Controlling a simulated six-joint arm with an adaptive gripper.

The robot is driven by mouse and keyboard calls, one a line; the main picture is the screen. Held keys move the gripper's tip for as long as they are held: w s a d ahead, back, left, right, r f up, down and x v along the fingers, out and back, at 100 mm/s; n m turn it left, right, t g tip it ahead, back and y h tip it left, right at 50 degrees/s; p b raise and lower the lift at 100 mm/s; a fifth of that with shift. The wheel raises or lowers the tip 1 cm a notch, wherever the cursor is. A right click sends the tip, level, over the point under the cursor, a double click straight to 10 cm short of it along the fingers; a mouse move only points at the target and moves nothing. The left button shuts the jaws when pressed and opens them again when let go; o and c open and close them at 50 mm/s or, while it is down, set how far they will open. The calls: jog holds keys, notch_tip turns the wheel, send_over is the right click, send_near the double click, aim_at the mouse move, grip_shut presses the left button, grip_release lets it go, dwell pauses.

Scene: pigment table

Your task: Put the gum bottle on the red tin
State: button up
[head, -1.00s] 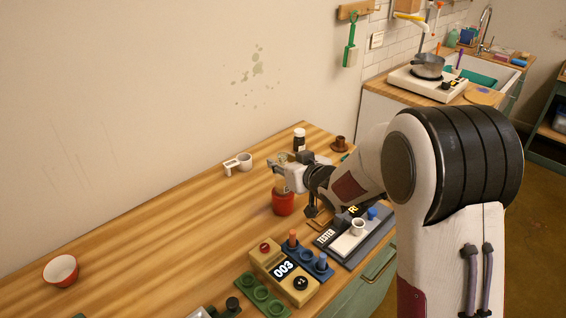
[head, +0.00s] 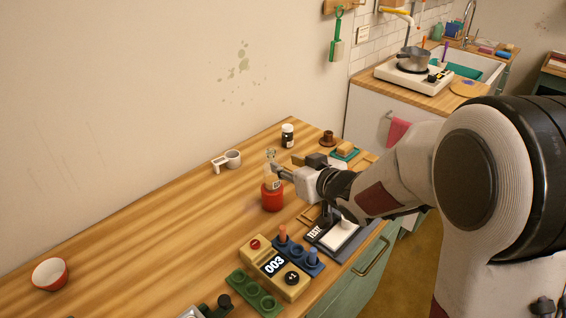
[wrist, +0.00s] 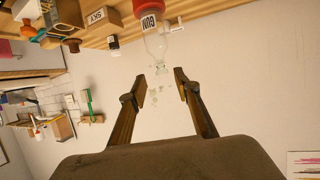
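The gum bottle (head: 270,159), clear glass with a white label, stands upright on top of the red tin (head: 272,198) in the head view. In the wrist view, which is turned over, the bottle (wrist: 157,46) shows its GUM label, with the red tin (wrist: 146,4) at the top edge. My gripper (head: 283,173) is just right of the bottle. In the wrist view its two fingers (wrist: 162,87) are spread with nothing between them, and the bottle's neck lies beyond the fingertips. The bottle and fingers look apart.
A dark bottle (head: 288,135), a white handled cup (head: 228,160) and a brown pot (head: 327,138) stand behind. A yellow counter box (head: 274,267) and a tester (head: 338,234) lie in front. A red and white bowl (head: 50,274) is far left. The table's left middle is clear.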

jog(key=shift+v, duration=1.1)
jog(key=s+d+r+m+g+h, duration=0.1)
jog(key=s+d+r+m+h, duration=0.15)
jog(key=s+d, duration=0.4)
jog(key=s+d+r+m+g+h, duration=0.1)
jog(key=s+d+r+m+h, duration=0.2)
jog(key=s+d, duration=0.35)
jog(key=s+f+g, duration=0.2)
jog(key=s+g, duration=0.2)
jog(key=s, duration=1.8)
jog(key=shift+f+h, duration=0.35)
jog(key=shift+h, duration=0.1)
